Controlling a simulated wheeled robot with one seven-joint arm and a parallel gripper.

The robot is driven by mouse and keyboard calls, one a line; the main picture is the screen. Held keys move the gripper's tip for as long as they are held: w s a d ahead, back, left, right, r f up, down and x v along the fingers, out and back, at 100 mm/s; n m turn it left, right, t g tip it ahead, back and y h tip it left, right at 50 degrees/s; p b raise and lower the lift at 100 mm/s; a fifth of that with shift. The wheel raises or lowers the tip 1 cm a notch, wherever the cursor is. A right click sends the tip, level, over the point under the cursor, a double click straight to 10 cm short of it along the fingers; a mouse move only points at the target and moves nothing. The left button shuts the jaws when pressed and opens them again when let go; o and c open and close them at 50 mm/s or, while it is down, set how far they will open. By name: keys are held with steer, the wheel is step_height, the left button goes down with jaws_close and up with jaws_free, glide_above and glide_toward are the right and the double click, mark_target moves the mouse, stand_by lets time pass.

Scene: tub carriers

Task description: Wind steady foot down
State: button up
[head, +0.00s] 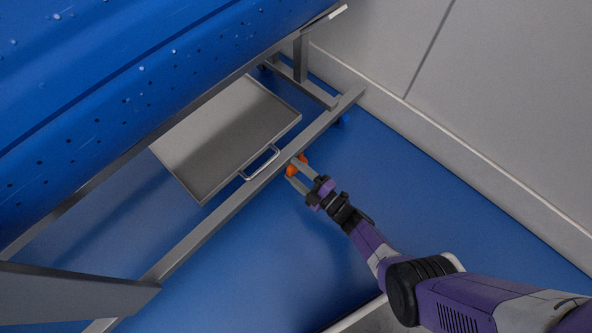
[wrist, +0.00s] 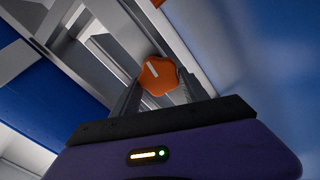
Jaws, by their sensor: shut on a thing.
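An orange knob (wrist: 158,76) with a pale line mark on its face sits between my gripper's two fingers in the wrist view. In the head view my gripper (head: 297,172) reaches the outer lower rail of the grey metal frame (head: 215,222), and orange shows at its fingertips. The fingers are shut on the knob from both sides. The steady foot below the knob cannot be made out in either view, so its height above the floor cannot be told.
A shallow metal tray (head: 220,135) with a handle (head: 262,163) lies under the blue tub (head: 120,80), just left of my gripper. A beige wall (head: 480,110) stands at the right. The blue floor (head: 400,200) between rail and wall is clear.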

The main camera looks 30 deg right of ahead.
steer(key=n, duration=0.3)
steer(key=shift+f+n, duration=0.15)
steer(key=shift+n, duration=0.15)
steer(key=shift+f+n, duration=0.2)
steer(key=shift+n, duration=1.6)
steer(key=o, duration=1.4)
steer(key=shift+p+v, duration=0.65)
steer(key=shift+v, duration=3.25)
